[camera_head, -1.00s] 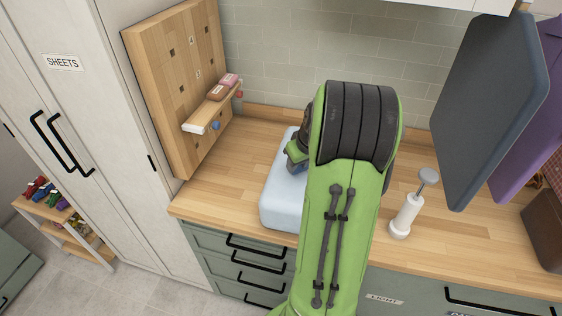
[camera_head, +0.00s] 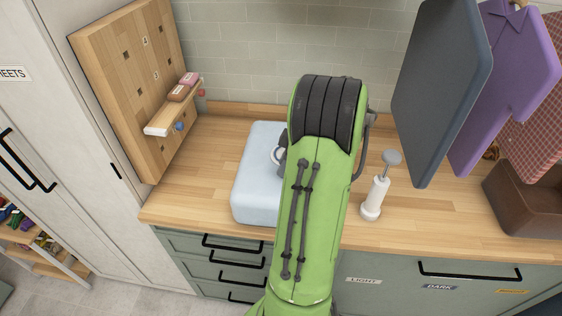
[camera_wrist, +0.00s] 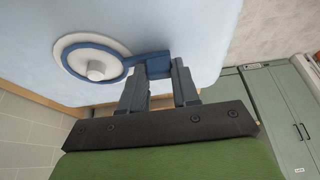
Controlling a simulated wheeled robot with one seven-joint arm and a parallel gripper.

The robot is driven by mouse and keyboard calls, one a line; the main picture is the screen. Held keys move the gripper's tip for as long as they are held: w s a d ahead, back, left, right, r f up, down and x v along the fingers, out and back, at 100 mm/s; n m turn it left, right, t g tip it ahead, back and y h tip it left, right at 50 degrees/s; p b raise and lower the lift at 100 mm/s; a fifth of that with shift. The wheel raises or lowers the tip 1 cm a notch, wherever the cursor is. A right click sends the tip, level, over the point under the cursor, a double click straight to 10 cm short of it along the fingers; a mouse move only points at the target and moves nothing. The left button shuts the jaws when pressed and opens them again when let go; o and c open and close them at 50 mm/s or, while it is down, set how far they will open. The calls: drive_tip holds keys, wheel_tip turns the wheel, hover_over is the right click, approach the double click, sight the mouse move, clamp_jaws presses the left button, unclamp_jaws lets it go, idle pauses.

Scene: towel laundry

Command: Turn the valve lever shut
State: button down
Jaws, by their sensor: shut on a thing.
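The valve shows in the wrist view as a white round disc with a hub (camera_wrist: 96,69) and a blue ring around it. Its blue lever (camera_wrist: 153,64) sticks out to the right from the ring. My gripper (camera_wrist: 157,76) has a finger on each side of the lever and is shut on it. The valve sits on a face of a pale blue block (camera_head: 258,190) on the counter. In the head view only part of the white disc (camera_head: 277,156) shows; my green arm hides the lever and my fingers.
A white pump-like post (camera_head: 376,198) stands on the wooden counter (camera_head: 185,190) right of my arm. Grey (camera_head: 440,95) and purple (camera_head: 505,85) panels hang at the right, above a brown box (camera_head: 525,200). A pegboard (camera_head: 130,85) with a small shelf stands left.

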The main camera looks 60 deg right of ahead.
drive_tip(key=shift+s+d+n, duration=0.15)
drive_tip(key=shift+n, duration=0.15)
drive_tip(key=c, duration=0.8)
unclamp_jaws()
drive_tip(key=p+v, duration=0.7)
drive_tip(key=v, duration=0.9)
drive_tip(key=shift+w, duration=0.2)
